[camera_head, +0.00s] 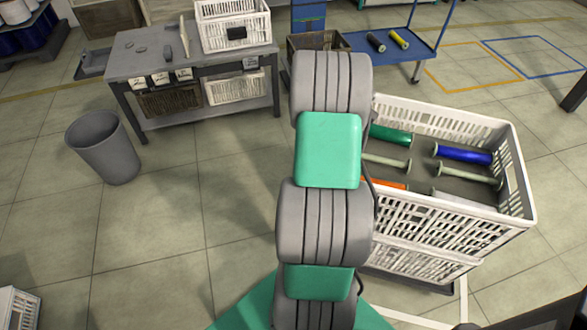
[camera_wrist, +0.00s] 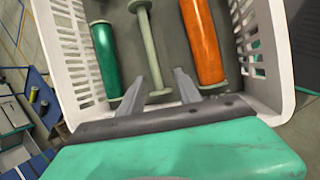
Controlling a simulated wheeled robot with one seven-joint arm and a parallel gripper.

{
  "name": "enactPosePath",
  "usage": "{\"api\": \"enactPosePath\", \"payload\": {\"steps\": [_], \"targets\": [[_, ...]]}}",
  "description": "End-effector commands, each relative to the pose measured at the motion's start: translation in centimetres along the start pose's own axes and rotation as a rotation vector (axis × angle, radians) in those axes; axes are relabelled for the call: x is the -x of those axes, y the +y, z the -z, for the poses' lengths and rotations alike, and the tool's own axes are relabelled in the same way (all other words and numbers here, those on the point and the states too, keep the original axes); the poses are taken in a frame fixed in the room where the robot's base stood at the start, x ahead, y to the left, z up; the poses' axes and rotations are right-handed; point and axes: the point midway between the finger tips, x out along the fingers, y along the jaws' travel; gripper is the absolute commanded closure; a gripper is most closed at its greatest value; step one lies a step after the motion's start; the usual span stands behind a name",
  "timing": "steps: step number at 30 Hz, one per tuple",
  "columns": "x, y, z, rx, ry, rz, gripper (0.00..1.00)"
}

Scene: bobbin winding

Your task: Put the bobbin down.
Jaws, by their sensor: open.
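In the wrist view my gripper (camera_wrist: 160,76) is open, with its two fingers apart over the inside of the white crate (camera_wrist: 66,62). A bare pale bobbin (camera_wrist: 148,45) lies between a green bobbin (camera_wrist: 105,60) and an orange bobbin (camera_wrist: 203,42). The pale bobbin's near end shows between my fingers; whether they touch it I cannot tell. In the head view the same crate (camera_head: 518,160) stands right of my arm, which hides my gripper and part of the crate. The pale bobbin (camera_head: 388,162), green bobbin (camera_head: 391,136) and orange bobbin (camera_head: 385,183) show there partly.
The crate also holds a blue bobbin (camera_head: 463,154), another bare bobbin (camera_head: 468,175) and a whitish one (camera_head: 463,200). A grey workbench (camera_head: 150,65) and bin (camera_head: 103,147) stand left. A blue cart (camera_head: 425,48) with bobbins stands behind. Floor between is clear.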

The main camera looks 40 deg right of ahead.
Motion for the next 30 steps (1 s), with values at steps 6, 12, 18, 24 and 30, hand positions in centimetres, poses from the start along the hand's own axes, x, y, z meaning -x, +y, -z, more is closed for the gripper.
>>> {"api": "enactPosePath", "payload": {"steps": [6, 12, 18, 24, 30], "targets": [[15.2, -8.3, 12.1, -0.179, 0.258, 0.0, 0.6], [26.7, -26.2, 16.6, -0.352, 0.452, 0.189, 0.6], [28.9, -36.2, 15.0, -0.431, 0.469, 0.323, 0.6], [28.9, -36.7, 14.8, -0.443, 0.464, 0.334, 0.6], [28.9, -36.6, 14.8, -0.444, 0.464, 0.333, 0.6]]}}
